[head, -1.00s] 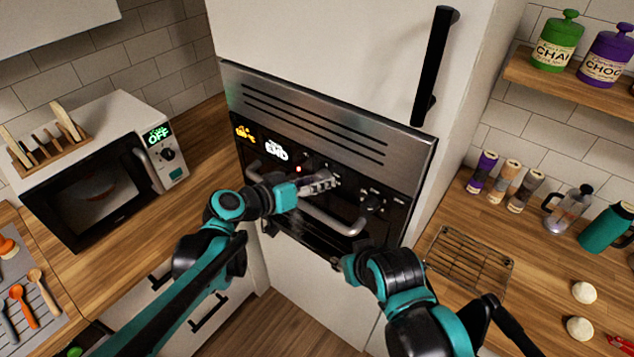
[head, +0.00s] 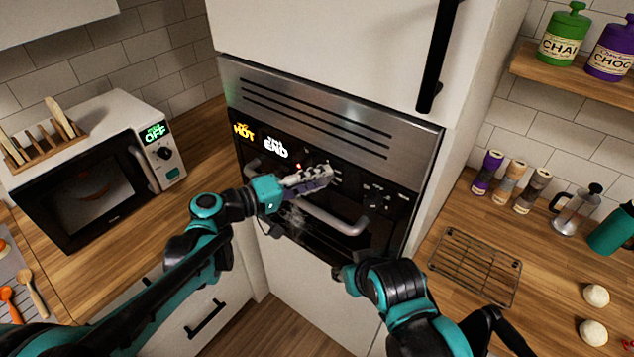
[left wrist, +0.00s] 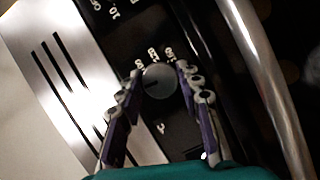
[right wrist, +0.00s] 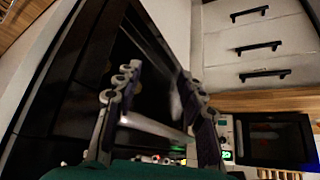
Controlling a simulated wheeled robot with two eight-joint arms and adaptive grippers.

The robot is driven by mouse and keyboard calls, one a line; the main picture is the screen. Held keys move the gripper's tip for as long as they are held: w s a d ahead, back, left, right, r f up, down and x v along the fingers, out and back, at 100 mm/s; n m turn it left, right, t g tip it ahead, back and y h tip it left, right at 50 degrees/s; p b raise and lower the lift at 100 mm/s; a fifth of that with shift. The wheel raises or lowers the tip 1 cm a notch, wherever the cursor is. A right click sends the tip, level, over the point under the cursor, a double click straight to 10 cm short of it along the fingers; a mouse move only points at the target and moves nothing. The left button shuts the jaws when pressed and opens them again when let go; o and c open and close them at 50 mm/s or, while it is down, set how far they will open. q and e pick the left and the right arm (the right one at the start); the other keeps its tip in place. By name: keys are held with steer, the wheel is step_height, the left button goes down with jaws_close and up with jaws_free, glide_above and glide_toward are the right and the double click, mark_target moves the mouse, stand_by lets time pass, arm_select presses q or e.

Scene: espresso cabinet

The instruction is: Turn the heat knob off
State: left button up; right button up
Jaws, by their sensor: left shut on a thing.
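The oven's black control panel (head: 400,192) carries an orange display reading HOT (head: 243,131), a white display reading END (head: 276,149) and a small red light. My left gripper (head: 326,175) is at the panel and covers part of it in the head view. In the left wrist view, a dark round knob (left wrist: 160,82) lies between the fingertips of my left gripper (left wrist: 158,86), which is shut on it. Small white marks surround the knob; I cannot read them surely. My right gripper (head: 343,274) is lower, near the oven front; its fingers are apart and empty in the right wrist view (right wrist: 155,85).
A silver oven handle (head: 335,220) runs below the panel, near my left arm, with faint steam there. A microwave (head: 90,175) showing OFF stands on the left counter. A wire rack (head: 475,267) lies on the right counter. A black cabinet handle (head: 438,60) is above.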

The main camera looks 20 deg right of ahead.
arm_select(q)
steer(key=shift+f+n+h, duration=0.1)
steer(key=shift+n+h, duration=0.2)
steer(key=shift+n, duration=0.2)
steer(key=shift+b, duration=0.3)
steer(key=o, duration=1.2)
steer(key=shift+c, duration=0.2)
steer(key=shift+a, duration=0.1)
steer(key=f+v, duration=0.1)
steer(key=v, duration=1)
steer(key=shift+a+r, duration=0.45)
steer(key=shift+r, duration=0.05)
